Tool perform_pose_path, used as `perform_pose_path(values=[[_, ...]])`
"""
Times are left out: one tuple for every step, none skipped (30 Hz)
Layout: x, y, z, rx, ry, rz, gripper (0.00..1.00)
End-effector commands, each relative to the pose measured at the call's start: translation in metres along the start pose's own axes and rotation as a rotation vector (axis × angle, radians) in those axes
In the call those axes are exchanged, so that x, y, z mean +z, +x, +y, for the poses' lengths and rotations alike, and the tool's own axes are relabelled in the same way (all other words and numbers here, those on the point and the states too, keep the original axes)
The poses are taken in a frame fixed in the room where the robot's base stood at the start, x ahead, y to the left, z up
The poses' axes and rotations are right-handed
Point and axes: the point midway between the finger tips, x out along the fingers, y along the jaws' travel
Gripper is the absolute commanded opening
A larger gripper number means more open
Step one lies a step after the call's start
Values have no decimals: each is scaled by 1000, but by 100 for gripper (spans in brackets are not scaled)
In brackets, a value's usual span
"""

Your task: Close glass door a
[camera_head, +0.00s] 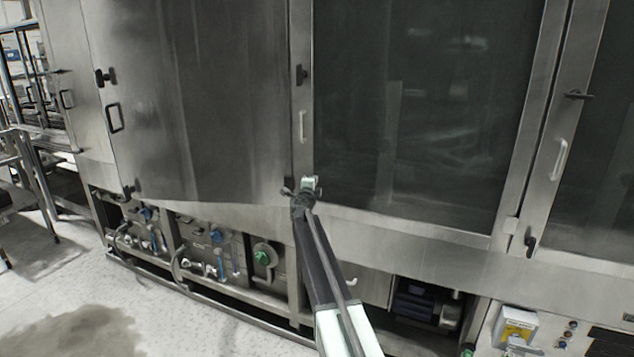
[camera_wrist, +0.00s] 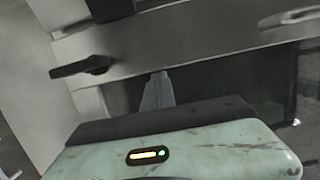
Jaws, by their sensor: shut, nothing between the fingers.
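A large glass door (camera_head: 440,120) with a steel frame fills the middle of the head view, and it looks nearly flush with the machine front. Its pale bar handle (camera_head: 302,126) is on its left frame. A second glass door (camera_head: 612,130) is cut off at the right edge. No letters show, so I cannot tell which is door a. My gripper (camera_head: 309,183) is shut and empty at the lower left corner of the middle door, below the handle; I cannot tell whether it touches the frame. In the wrist view, a black latch (camera_wrist: 82,67) lies just beyond it.
A solid steel door (camera_head: 200,100) with a black handle (camera_head: 114,118) is on the left. Black latches sit along the frames. Pipes and valves (camera_head: 215,250) run below the doors. A steel rack (camera_head: 30,90) stands far left. The floor (camera_head: 60,290) at front left is clear, with a stain.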

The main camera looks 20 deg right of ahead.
Motion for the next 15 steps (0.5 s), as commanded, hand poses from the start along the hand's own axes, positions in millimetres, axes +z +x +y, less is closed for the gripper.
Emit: perform_pose_path(values=[[2, 8, -4, -6, -12, -9, 0], [2, 9, -4, -6, -13, -8, 0], [1, 11, -4, -7, -14, -5, 0], [0, 12, -5, -7, -14, -3, 0], [-2, 13, -5, -7, -14, -1, 0], [-3, 14, -5, -7, -14, 2, 0], [-4, 15, -6, -7, -14, 4, 0], [-6, 16, -6, -7, -14, 5, 0], [-8, 16, -7, -7, -14, 7, 0], [-10, 17, -7, -7, -14, 9, 0], [-11, 18, -7, -7, -14, 10, 0], [-13, 18, -8, -7, -14, 12, 0], [-15, 19, -8, -7, -15, 14, 0], [-16, 19, -8, -7, -15, 15, 0], [-18, 20, -8, -7, -15, 16, 0]])
